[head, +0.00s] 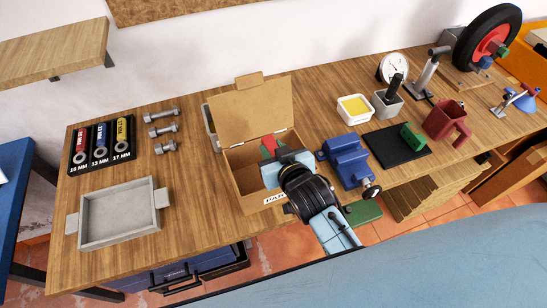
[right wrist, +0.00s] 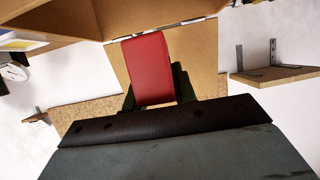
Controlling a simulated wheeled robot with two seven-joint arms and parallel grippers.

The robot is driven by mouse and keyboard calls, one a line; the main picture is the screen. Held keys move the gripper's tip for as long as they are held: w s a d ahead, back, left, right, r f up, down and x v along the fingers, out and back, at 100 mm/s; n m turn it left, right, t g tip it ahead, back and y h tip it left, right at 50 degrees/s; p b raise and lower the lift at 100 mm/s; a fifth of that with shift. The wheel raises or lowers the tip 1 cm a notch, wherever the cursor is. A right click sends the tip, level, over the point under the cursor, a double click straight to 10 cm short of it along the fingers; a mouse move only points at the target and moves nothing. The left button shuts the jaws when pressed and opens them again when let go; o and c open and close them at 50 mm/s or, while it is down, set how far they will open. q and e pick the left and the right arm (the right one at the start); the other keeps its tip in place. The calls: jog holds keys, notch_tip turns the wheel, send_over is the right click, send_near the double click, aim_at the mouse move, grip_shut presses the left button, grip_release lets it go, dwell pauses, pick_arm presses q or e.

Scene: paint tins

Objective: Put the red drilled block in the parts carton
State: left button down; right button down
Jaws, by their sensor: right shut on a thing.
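The parts carton (head: 245,185) is an open brown cardboard box with its back flap raised, standing near the table's front edge. My right gripper (head: 270,151) reaches over its front right side and is shut on the red drilled block (head: 269,143). The block sits within the carton's opening; I cannot tell whether it touches the bottom. In the right wrist view the red block (right wrist: 148,68) stands out between the dark fingers of the right gripper (right wrist: 157,92), with cardboard behind it. Its drilled holes are not visible. My left gripper is not in view.
A blue vise (head: 347,162) stands close to the carton's right. Bare wood lies between tray and carton. A yellow-filled tub (head: 354,108) is behind the vise.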

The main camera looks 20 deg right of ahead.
jog(key=shift+f, duration=1.4)
jog(key=shift+f+b, duration=0.4)
jog(key=shift+f, duration=0.25)
jog(key=c, duration=1.1)
grip_release()
jog(key=shift+r, duration=0.25)
jog(key=v, duration=1.2)
jog(key=shift+r+p, duration=0.3)
jog(key=shift+r, duration=0.15)
